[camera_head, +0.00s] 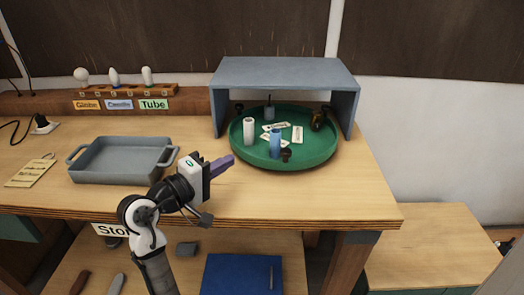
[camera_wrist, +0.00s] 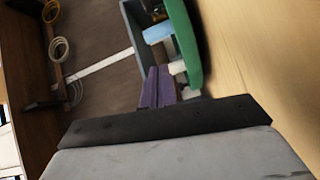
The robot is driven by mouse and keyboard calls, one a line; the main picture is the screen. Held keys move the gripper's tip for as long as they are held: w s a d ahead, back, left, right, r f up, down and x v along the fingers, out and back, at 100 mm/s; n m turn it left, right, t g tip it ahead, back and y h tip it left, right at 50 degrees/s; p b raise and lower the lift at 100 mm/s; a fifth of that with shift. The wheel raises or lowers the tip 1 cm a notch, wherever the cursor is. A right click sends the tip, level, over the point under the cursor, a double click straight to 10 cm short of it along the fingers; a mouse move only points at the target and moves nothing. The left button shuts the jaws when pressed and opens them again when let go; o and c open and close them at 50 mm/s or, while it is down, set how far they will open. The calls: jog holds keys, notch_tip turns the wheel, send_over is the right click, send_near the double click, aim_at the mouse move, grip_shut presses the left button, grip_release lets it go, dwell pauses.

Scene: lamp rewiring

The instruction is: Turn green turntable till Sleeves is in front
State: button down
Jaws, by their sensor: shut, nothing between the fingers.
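The green turntable (camera_head: 322,158) is a round, rimmed tray on the bench, its back part under a grey open-fronted cover. On it stand a white cylinder (camera_head: 249,131), a blue cylinder (camera_head: 275,143), dark knob-like pieces and a dark and brass item (camera_head: 319,120). Several small white labels (camera_head: 297,134) lie in its middle; their words are too small to read, so I cannot tell which is Sleeves. My gripper (camera_head: 230,160), with purple fingers, is shut and empty at the turntable's front left, seemingly just short of the rim. In the wrist view the green rim (camera_wrist: 188,50) is beyond the fingers (camera_wrist: 158,75).
The grey cover (camera_head: 285,72) has side walls and a roof over the turntable's back. A grey tray (camera_head: 122,160) sits left of my gripper. A bulb rack (camera_head: 125,90) stands at the back left. Bench is clear right of the turntable (camera_head: 365,190).

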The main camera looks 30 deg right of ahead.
jog(key=shift+s+d, duration=0.1)
jog(key=shift+d, duration=0.05)
jog(key=p+x, duration=0.2)
jog(key=x, duration=0.7)
jog(key=shift+d+r+p, duration=0.15)
jog(key=shift+p, duration=0.15)
jog(key=s+d, duration=0.1)
jog(key=s+p, duration=0.1)
jog(key=shift+s+d+f, duration=0.3)
jog(key=shift+s+d, duration=0.05)
jog(key=shift+d, duration=0.05)
jog(key=shift+s+d+f, duration=0.15)
jog(key=shift+s+d, duration=0.05)
jog(key=shift+s, duration=0.1)
jog(key=shift+d, duration=0.15)
